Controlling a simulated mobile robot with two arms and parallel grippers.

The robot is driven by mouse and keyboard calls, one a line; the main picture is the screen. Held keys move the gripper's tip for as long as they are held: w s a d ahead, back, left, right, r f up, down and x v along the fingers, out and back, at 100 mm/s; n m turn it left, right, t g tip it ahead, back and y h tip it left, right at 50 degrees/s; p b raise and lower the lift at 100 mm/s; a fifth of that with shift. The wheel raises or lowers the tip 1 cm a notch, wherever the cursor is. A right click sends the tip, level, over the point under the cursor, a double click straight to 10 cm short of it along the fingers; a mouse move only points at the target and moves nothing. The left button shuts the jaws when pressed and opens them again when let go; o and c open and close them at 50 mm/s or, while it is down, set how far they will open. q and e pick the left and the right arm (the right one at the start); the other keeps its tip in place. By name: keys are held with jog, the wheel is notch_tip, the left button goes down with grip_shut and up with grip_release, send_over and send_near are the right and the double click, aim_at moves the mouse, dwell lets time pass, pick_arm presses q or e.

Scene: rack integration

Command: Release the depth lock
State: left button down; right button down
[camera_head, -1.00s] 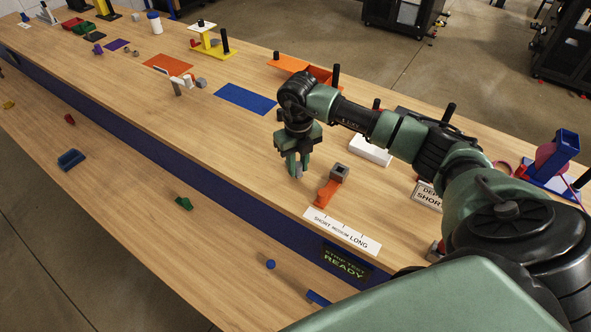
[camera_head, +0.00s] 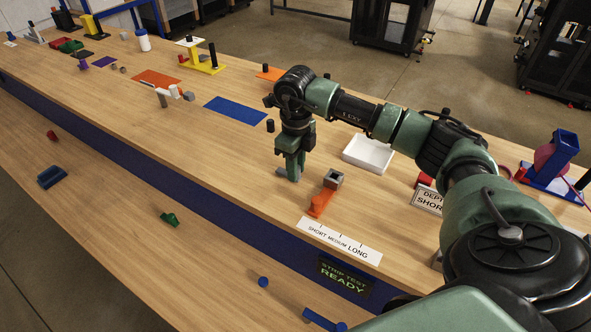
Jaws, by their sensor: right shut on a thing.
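My right gripper (camera_head: 290,174) points down at the bench, left of an orange strip (camera_head: 320,203) with a grey hollow block (camera_head: 333,179) at its far end. The gripper is shut on a small grey piece (camera_head: 281,171), which shows low at the fingertips. I cannot tell its full shape or whether it touches the bench. A white scale plate (camera_head: 338,241) reading SHORT, MEDIUM, LONG lies in front of the strip. A DEPTH SHORT sign (camera_head: 428,198) stands at the right, partly behind my arm. No part is clearly marked as the depth lock. My left gripper is out of view.
A white tray (camera_head: 368,154) sits behind the block, close to my right arm. A blue mat (camera_head: 235,110) and a yellow stand (camera_head: 205,64) are farther left. A STRIP TEST READY display (camera_head: 343,277) is on the bench's front.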

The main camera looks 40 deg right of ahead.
jog(key=shift+w+r, duration=0.1)
jog(key=c, duration=1.2)
grip_release()
notch_tip(320, 180, up, 7)
jog(key=shift+r+b, duration=0.1)
jog(key=shift+b, duration=1)
jog(key=shift+r, duration=0.25)
